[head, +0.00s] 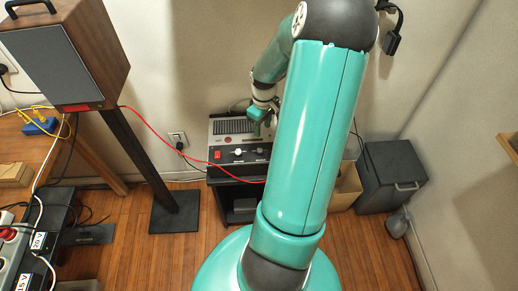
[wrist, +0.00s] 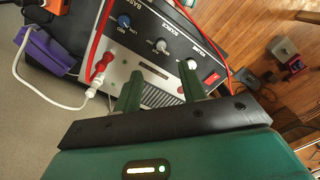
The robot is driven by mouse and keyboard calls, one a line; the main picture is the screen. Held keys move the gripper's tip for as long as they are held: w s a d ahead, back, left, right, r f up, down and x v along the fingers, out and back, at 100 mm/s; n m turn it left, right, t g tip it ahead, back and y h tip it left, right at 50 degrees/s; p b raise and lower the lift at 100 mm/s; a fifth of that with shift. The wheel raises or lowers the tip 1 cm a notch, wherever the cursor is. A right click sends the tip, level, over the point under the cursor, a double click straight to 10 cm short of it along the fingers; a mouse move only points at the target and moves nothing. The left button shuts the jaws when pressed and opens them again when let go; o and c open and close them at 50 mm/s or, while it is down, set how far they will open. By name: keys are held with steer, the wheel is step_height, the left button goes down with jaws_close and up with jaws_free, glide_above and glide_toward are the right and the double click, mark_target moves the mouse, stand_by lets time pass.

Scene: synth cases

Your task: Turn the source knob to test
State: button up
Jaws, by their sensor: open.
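The amplifier (head: 222,170) stands on a low black stand in the head view, its dark front panel facing me. In the wrist view its panel (wrist: 150,22) is tilted. The source knob (wrist: 161,45) is small and grey, under the word SOURCE, between a blue knob (wrist: 124,21) and a pale knob (wrist: 191,64) near the word VOLUME. I cannot read where the source knob points. My gripper (wrist: 160,80) is open and empty, its two green fingers apart, short of the knobs. In the head view it is above the amplifier and partly behind my arm.
A red switch (wrist: 211,78) sits beside the pale knob. A red cable (head: 170,130) runs to a wooden speaker (head: 75,50). A dark grey bin (head: 390,178) stands at right.

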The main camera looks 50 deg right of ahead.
mark_target(261, 150)
steer(key=f, duration=1.2)
steer(key=shift+w+a+f, duration=0.2)
steer(key=shift+a, duration=0.05)
jaws_close()
